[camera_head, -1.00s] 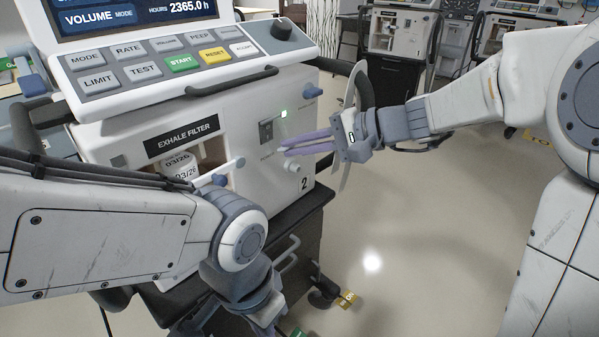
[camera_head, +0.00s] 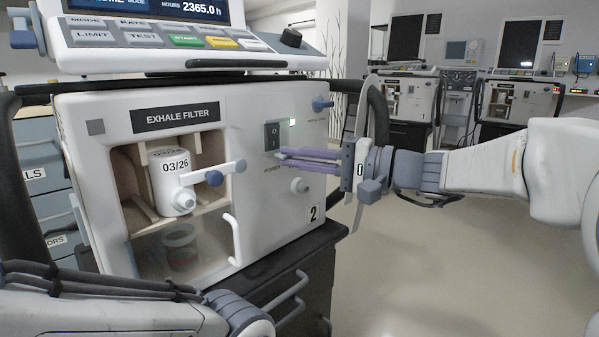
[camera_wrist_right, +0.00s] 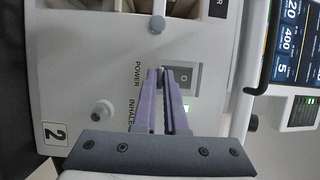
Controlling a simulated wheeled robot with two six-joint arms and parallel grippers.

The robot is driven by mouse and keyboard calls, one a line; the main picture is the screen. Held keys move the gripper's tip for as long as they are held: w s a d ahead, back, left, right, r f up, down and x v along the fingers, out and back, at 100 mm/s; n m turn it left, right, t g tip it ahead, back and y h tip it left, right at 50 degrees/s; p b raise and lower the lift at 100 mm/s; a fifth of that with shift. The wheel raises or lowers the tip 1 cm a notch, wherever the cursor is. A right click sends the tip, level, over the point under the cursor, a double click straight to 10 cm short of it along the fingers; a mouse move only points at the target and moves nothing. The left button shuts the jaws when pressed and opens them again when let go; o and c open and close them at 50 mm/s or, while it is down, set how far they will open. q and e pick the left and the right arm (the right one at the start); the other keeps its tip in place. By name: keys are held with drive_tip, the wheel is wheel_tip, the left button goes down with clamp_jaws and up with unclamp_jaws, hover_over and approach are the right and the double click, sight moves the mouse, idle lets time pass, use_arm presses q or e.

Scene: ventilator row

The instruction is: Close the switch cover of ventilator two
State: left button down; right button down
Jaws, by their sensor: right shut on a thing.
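Ventilator two (camera_head: 300,230), marked "2", stands in front of me. Its dark rocker power switch (camera_head: 272,136) is on the front panel beside a lit green lamp (camera_head: 292,122). My right gripper (camera_head: 281,157) reaches in from the right, its purple fingertips at the lower edge of the switch. In the right wrist view the fingers (camera_wrist_right: 163,72) are nearly together beside the grey switch (camera_wrist_right: 184,78). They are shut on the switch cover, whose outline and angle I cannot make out. My left gripper is out of view; only part of its arm shows.
A white bar handle (camera_head: 233,238), a blue knob (camera_head: 321,104) and a white knob (camera_head: 299,186) project from the front. The floor (camera_head: 450,270) at right is clear.

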idle(0.4)
drive_tip(key=c, duration=1.2)
unclamp_jaws()
drive_tip(key=shift+c, duration=0.2)
drive_tip(key=p+v, duration=0.3)
drive_tip(key=v, duration=0.7)
drive_tip(key=shift+d+f, duration=0.15)
drive_tip(key=shift+d, duration=0.05)
drive_tip(key=shift+s, duration=0.1)
